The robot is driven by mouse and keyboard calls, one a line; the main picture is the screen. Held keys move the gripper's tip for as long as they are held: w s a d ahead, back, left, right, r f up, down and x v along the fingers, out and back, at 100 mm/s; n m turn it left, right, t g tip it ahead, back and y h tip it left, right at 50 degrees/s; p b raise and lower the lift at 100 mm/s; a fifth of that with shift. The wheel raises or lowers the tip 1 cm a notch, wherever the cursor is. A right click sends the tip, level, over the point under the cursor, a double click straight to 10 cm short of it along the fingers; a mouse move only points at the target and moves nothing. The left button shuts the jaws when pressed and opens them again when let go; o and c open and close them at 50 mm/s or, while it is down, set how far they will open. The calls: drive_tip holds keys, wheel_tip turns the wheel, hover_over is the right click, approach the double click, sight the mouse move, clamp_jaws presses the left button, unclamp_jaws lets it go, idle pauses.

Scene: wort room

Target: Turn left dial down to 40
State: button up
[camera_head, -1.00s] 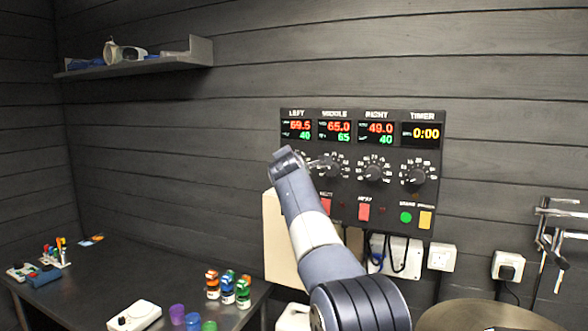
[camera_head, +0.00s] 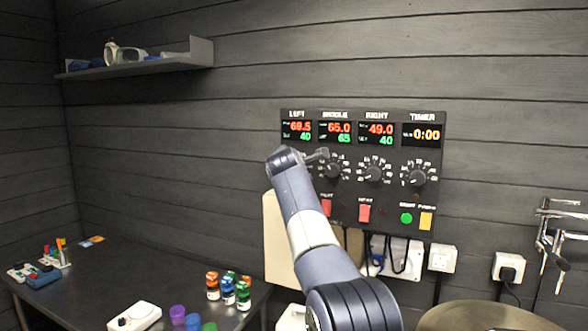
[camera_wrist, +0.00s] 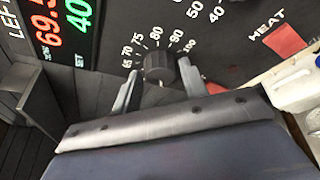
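The control panel (camera_head: 398,215) hangs on the wall. Its left display (camera_head: 297,131) reads 69.5 in red and 40 in green; the wrist view shows this display (camera_wrist: 68,22) too, with SET by the 40. The left dial (camera_wrist: 158,68) is a dark ribbed knob in the wrist view; in the head view my arm hides it. My gripper (camera_wrist: 159,84) is open, with one finger on each side of the knob and visible gaps between. In the head view one finger (camera_head: 318,155) shows near the middle dial (camera_head: 332,168).
The right dial (camera_head: 373,174) and timer dial (camera_head: 417,177) are to the right. Red heat switches (camera_head: 364,213) sit below the dials. A table (camera_head: 85,290) with small bottles stands at left, a round metal lid (camera_head: 490,318) at lower right.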

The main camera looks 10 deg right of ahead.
drive_tip(key=shift+o, duration=1.2)
drive_tip(key=b+v, duration=0.4)
drive_tip(key=v, duration=0.6)
drive_tip(key=shift+s+b, duration=0.4)
drive_tip(key=shift+a, duration=0.1)
drive_tip(key=p+x, duration=0.4)
drive_tip(key=x, duration=0.7)
drive_tip(key=shift+p, duration=0.4)
